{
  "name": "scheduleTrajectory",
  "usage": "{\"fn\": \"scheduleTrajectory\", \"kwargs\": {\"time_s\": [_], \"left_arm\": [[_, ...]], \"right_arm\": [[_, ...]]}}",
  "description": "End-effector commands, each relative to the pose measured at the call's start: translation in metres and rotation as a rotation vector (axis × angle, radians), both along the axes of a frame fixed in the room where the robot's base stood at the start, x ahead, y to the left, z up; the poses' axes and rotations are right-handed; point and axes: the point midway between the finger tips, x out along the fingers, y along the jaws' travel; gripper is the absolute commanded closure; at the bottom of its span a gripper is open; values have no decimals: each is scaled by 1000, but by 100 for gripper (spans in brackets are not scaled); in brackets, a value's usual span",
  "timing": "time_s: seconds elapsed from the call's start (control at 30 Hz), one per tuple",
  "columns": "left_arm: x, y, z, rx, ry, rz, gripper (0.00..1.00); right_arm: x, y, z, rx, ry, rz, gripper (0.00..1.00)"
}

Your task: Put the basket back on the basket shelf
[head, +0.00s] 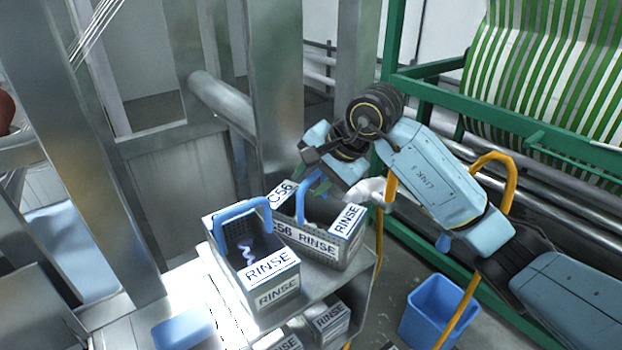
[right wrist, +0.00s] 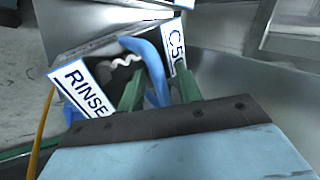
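A grey basket (head: 318,235) with a blue handle and white "C56 RINSE" labels stands on the shelf top (head: 322,288). My right gripper (head: 318,184) is over it at the handle. In the right wrist view the blue handle (right wrist: 155,62) passes between the two green fingers (right wrist: 158,92), which stand apart with a visible gap. That view also shows a pale wavy strip inside the basket. A second, similar basket (head: 278,292) with a raised blue handle stands close beside it, toward the front left, with a pale wavy strip inside. My left gripper is not in view.
More labelled baskets (head: 328,318) sit on the level below. A blue bin (head: 436,308) stands on the floor at the right. A green frame (head: 425,85) with striped webbing is behind my right arm. Metal posts (head: 85,150) rise at the left.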

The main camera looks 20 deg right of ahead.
Motion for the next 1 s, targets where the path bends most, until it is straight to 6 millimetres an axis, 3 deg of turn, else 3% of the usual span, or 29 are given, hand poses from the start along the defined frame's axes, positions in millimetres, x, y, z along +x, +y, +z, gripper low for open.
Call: {"fn": "scheduleTrajectory", "kwargs": {"time_s": [0.37,0.8,1.0], "left_arm": [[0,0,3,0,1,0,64],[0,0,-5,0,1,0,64],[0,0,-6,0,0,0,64]], "right_arm": [[-2,-3,9,-1,-2,0,65],[-39,-36,83,-2,-3,-1,65],[-48,-44,100,-1,-1,0,65]]}}
